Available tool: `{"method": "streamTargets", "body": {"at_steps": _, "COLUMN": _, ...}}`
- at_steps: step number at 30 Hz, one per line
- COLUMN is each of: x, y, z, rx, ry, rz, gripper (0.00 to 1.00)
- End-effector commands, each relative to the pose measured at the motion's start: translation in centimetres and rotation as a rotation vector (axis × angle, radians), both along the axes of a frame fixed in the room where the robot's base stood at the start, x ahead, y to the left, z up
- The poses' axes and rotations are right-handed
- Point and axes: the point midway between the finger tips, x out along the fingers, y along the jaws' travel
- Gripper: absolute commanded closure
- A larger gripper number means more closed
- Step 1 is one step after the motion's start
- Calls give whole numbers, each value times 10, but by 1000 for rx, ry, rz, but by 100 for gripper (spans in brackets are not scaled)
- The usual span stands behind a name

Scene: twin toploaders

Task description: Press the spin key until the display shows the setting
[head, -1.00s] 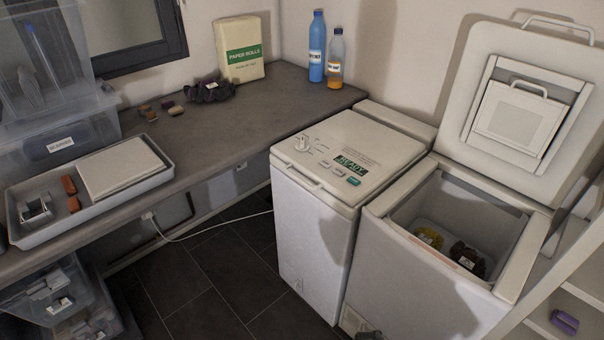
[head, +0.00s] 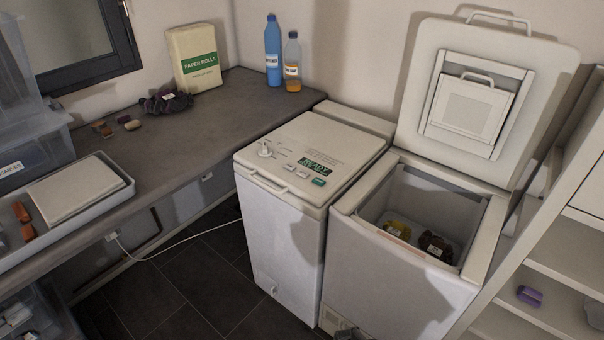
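A closed white toploader (head: 285,225) stands left of an open one. The key labels are too small to read, so I cannot tell which is the spin key. The second toploader (head: 385,260) has its lid (head: 470,100) raised. A yellow item (head: 396,228) and a dark brown item (head: 436,246) lie inside it.
Shelves (head: 570,270) stand at the right. A white cable (head: 180,240) hangs over the dark floor.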

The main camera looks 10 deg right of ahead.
Motion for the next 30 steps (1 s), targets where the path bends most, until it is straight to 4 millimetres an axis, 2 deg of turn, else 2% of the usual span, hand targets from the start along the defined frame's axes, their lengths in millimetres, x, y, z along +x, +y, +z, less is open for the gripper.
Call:
{"method": "streamTargets", "body": {"at_steps": 8, "x": 0, "y": 0, "z": 0, "rx": 0, "ry": 0, "rz": 0, "gripper": 21}}
{"method": "streamTargets", "body": {"at_steps": 30, "x": 0, "y": 0, "z": 0, "rx": 0, "ry": 0, "rz": 0, "gripper": 91}}
